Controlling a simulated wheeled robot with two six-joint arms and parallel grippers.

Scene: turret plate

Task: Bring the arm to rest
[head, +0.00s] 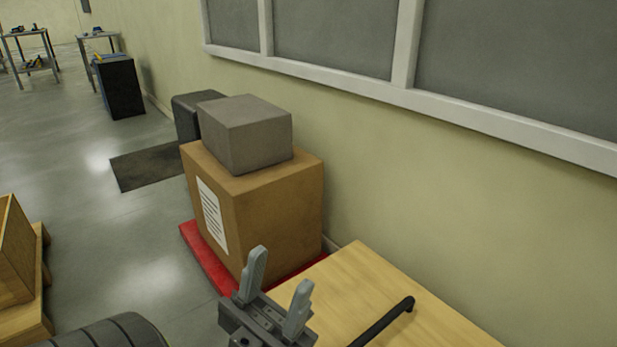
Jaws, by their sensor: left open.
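My left gripper (278,277) is at the bottom centre of the head view. Its two grey fingers point up and stand apart, with nothing between them. It shows in front of the near side of a large cardboard box and the left edge of a light wooden table (365,285). I cannot tell its height above the table. My right gripper is not in view.
A grey box (247,135) sits on the cardboard box (275,215), which stands on a red base (205,262) by the wall. A black bar (385,322) shows over the table. A wooden crate (15,255) is at the left. Open floor lies between.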

